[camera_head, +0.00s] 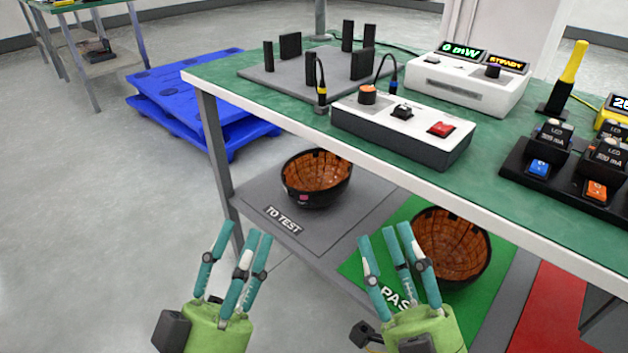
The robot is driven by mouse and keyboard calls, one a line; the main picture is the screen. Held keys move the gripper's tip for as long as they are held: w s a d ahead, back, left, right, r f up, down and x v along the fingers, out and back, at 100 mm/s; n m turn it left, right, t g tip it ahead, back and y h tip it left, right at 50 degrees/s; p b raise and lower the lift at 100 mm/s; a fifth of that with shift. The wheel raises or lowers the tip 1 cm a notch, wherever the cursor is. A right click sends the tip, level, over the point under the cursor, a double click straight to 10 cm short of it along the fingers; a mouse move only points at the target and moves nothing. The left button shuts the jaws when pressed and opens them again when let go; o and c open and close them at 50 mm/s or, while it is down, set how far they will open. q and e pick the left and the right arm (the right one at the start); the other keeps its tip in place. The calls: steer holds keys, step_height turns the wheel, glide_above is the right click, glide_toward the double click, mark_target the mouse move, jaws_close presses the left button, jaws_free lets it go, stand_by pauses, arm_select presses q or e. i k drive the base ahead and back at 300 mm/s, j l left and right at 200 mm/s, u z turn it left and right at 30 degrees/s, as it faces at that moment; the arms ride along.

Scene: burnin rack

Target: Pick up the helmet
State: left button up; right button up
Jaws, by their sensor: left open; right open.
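One helmet (317,178) is a black bowl shape with an orange-brown inside, lying open side up on the grey "TO TEST" mat under the table. A second similar helmet (452,247) lies on the green "PASS" mat, partly hidden by the tabletop and by my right gripper. My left gripper (239,240) has teal fingers, is open and empty, and is in front of the lower shelf, left of and nearer than the first helmet. My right gripper (393,240) is open and empty, and overlaps the left edge of the second helmet in view; I cannot tell if they touch.
The green tabletop (215,78) overhangs the lower shelf (275,245). On it are a switch box (390,128), a display unit (460,85), a post fixture (290,75) and a lamp rack (560,175). A blue pallet (170,92) stands behind. Floor at left is clear.

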mark_target(314, 178)
steer(key=i+j+z, duration=0.2)
steer(key=z, duration=0.15)
steer(key=i+j+z, duration=0.3)
steer(key=j, duration=0.2)
steer(key=j+z, duration=0.35)
steer(key=i+j+z, duration=0.1)
steer(key=j+z, duration=0.25)
steer(key=j, duration=0.15)
